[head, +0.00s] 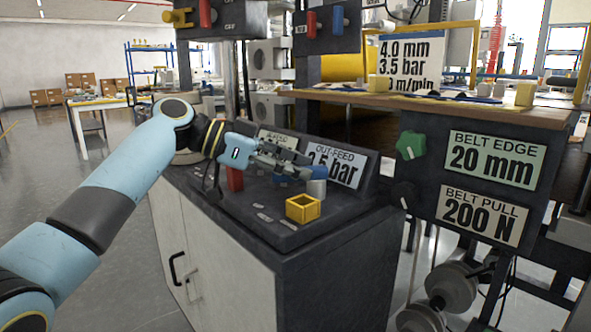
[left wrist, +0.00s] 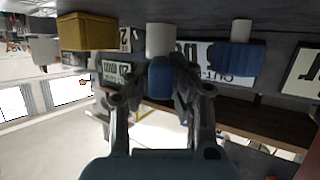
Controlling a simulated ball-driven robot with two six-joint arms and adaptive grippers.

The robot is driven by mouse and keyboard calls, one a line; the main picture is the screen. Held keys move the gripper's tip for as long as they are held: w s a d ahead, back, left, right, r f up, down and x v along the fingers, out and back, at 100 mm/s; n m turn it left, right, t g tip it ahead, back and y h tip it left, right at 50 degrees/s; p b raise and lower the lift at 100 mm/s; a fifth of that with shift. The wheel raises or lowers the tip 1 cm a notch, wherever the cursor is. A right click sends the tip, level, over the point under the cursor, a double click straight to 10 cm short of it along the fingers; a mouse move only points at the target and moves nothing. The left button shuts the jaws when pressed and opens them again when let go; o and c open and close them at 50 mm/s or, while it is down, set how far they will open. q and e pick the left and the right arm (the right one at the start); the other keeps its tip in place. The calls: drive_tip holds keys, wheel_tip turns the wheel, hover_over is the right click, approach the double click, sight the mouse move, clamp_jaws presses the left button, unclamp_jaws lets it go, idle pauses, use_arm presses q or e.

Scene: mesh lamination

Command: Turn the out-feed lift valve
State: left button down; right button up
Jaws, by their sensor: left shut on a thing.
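A blue valve knob (head: 317,172) on a pale grey round post (head: 317,188) stands on the dark top of a control cabinet, in front of the OUT-FEED 2.5 bar sign (head: 338,164). My left gripper (head: 303,167) reaches in from the left and is shut on this blue knob. In the left wrist view, which is upside down, the blue knob (left wrist: 160,78) sits between the two fingers, with its whitish post above it. A second blue knob (left wrist: 235,56) shows to the right there. My right gripper is not in view.
A yellow open box (head: 303,208) is on the cabinet (head: 230,262) in front of the knob. A red handle (head: 235,179) stands on its left. A panel with BELT EDGE and BELT PULL signs and a green knob (head: 410,145) is at the right. Open floor lies left.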

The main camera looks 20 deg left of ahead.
use_arm(q)
drive_tip(key=c, duration=1.2)
unclamp_jaws()
drive_tip(key=shift+c, duration=0.2)
drive_tip(key=shift+r, duration=0.15)
wheel_tip(320, 180, up, 10)
drive_tip(key=shift+f, duration=0.15)
